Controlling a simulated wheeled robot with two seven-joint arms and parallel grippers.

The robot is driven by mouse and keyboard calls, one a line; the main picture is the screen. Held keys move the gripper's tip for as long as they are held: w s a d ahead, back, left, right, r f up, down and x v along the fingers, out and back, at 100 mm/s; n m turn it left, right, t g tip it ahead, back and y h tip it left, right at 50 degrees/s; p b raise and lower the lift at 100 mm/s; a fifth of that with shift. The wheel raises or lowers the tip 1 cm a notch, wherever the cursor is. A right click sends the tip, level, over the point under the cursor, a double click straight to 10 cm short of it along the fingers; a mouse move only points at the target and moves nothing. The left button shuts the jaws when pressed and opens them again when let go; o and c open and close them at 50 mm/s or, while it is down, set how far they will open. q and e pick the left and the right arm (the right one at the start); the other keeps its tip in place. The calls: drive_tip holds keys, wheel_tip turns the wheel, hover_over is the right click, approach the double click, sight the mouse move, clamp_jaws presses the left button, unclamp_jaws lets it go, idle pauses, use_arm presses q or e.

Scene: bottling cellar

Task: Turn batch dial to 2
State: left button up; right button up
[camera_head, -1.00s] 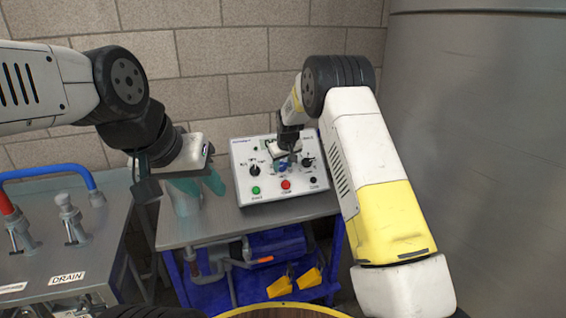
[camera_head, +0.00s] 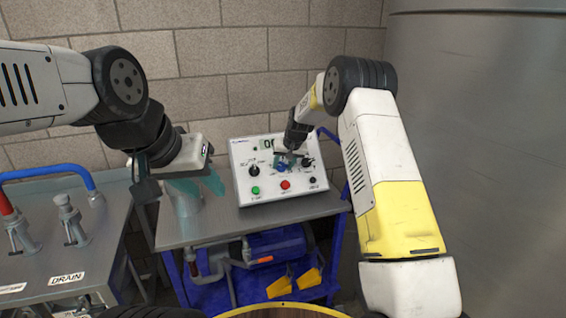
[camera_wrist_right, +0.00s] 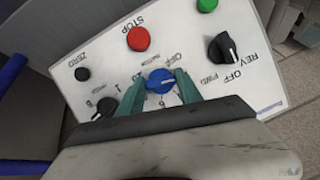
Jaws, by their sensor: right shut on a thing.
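The control panel (camera_head: 240,190) stands tilted on the steel bench. A blue dial (camera_head: 281,167) sits in its middle. In the right wrist view the blue dial (camera_wrist_right: 159,81) has a white pointer mark and printed markings around it, partly hidden and hard to read. My right gripper (camera_head: 287,160) is shut on the blue dial, with one teal finger on each side in the wrist view (camera_wrist_right: 158,88). My left gripper (camera_head: 200,184) is open and empty, its teal fingers apart above the bench left of the panel.
The panel also has a black selector (camera_head: 254,170), another black knob (camera_head: 307,162), a green button (camera_head: 255,190), a red button (camera_head: 285,185) and a small black button (camera_head: 313,180). A drain bench (camera_head: 60,250) with valves is at left; a large metal tank (camera_head: 480,120) is at right.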

drive_tip(key=o, duration=1.4)
drive_tip(key=shift+v, duration=3.9)
